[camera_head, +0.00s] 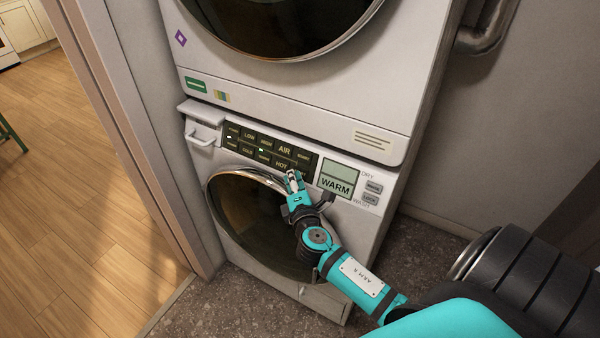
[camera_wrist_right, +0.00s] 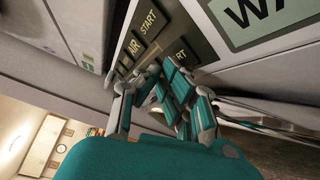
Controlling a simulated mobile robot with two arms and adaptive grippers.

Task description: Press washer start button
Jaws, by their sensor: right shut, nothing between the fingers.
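The washer (camera_head: 222,228) is the lower of two stacked white machines. Its dark control panel (camera_head: 268,150) holds two rows of buttons. The upper-row START button (camera_head: 303,155) is at the right end; it also shows in the right wrist view (camera_wrist_right: 147,22). Below it, the lower-row START button (camera_wrist_right: 181,55) shows only its last letters in the right wrist view, partly hidden by my fingers. My right gripper (camera_head: 294,176) is shut and empty, its tips over the panel's lower right beside the HOT button (camera_head: 281,166). I cannot tell whether they touch. My left gripper is not in view.
The dryer (camera_head: 300,85) sits above the panel. A WARM display (camera_head: 337,185) and two small buttons (camera_head: 372,187) are right of my gripper. The round washer door (camera_head: 245,210) lies below. A door frame (camera_head: 130,130) stands left, a wall (camera_head: 500,130) right.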

